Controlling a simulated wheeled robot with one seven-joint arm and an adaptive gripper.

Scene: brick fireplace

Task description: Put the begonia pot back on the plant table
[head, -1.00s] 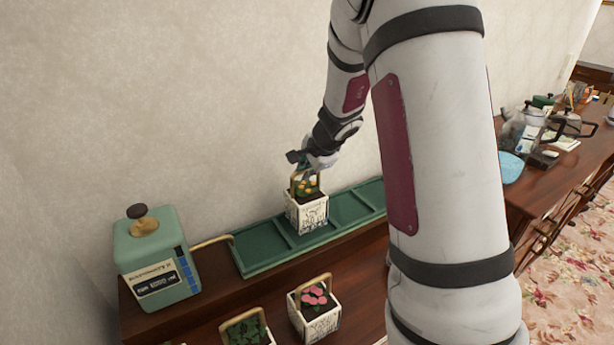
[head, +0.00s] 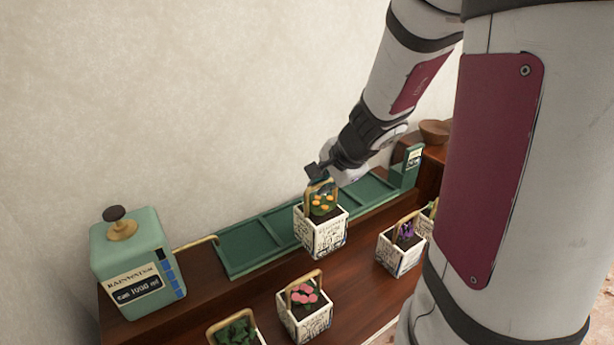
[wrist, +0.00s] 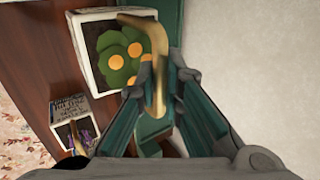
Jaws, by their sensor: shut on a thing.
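A white patterned pot with orange flowers (head: 321,234), which I take to be the begonia, hangs or stands at the front edge of the green tray (head: 243,245). My gripper (head: 318,178) is above it, shut on its arched tan handle. In the wrist view my gripper (wrist: 163,85) closes around this handle, with the flowers (wrist: 120,60) beside it. The pot looks upright. Whether its base touches anything is not clear. The dark wooden plant table (head: 258,290) lies below and in front.
Pots with pink flowers (head: 305,316), green leaves (head: 235,334) and purple flowers (head: 401,252) stand on the table. A green rainwater machine (head: 135,265) stands left, its brass spout reaching the tray. Bare wood lies between the pink and purple pots.

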